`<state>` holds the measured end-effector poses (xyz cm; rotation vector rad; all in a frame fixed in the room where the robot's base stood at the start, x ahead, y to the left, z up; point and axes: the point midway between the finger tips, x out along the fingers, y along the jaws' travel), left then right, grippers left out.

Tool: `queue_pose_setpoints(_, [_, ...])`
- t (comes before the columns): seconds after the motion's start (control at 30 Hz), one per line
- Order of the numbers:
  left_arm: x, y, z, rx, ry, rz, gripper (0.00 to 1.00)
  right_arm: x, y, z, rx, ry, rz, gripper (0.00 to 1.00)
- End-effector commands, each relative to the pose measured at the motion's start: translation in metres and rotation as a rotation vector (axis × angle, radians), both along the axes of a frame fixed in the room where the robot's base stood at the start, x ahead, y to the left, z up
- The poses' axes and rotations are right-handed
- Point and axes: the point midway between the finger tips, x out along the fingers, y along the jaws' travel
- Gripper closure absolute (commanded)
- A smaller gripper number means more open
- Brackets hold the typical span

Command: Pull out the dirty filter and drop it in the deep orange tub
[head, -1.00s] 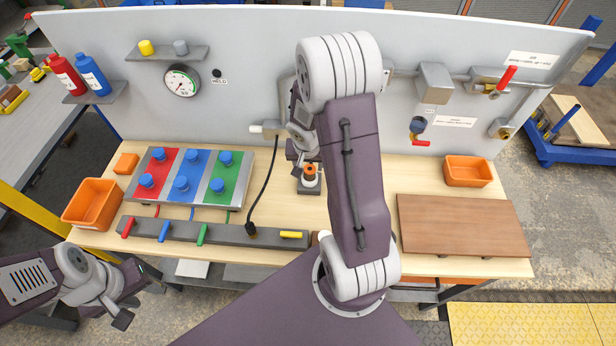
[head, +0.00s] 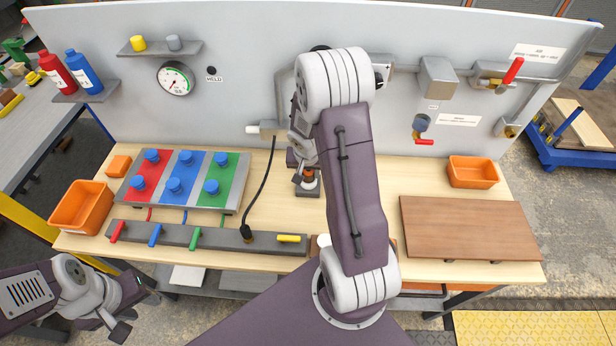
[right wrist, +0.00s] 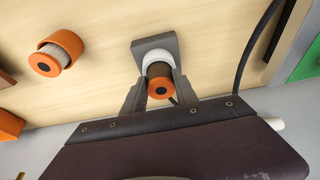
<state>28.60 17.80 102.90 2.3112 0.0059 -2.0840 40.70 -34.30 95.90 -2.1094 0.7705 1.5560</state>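The dirty filter (right wrist: 158,82) has a brown body and an orange end cap. It sits at a white round socket on a grey bracket (right wrist: 160,41) on the workbench. My right gripper (right wrist: 160,79) has one finger on each side of the filter, very close to it; whether they press on it is unclear. In the head view my right gripper (head: 303,172) partly covers the filter. A deep orange tub (head: 82,208) stands at the bench's left end. My left gripper (head: 137,312) hangs before the bench's left front, fingers apart and empty.
A second filter (right wrist: 60,50), white with an orange cap, is beside the socket. A shallower orange tub (head: 473,172) and a brown board (head: 468,228) are at the right. A black cable (head: 263,190) and a panel with blue knobs (head: 180,180) are left of the socket.

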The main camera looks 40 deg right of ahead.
Motion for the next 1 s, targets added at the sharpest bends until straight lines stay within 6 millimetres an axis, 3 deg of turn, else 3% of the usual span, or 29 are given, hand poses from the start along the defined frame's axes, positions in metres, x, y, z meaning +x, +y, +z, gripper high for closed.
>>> queue_pose_setpoints(0.27, [0.000,0.000,0.001,0.000,0.000,0.000,0.64,0.000,0.000,0.001,0.001,-0.001,0.000,1.00])
queue_pose_setpoints(1.0, [0.000,0.000,0.025,0.000,0.000,0.000,0.64,0.000,0.000,0.029,0.000,-0.001,0.000,1.00])
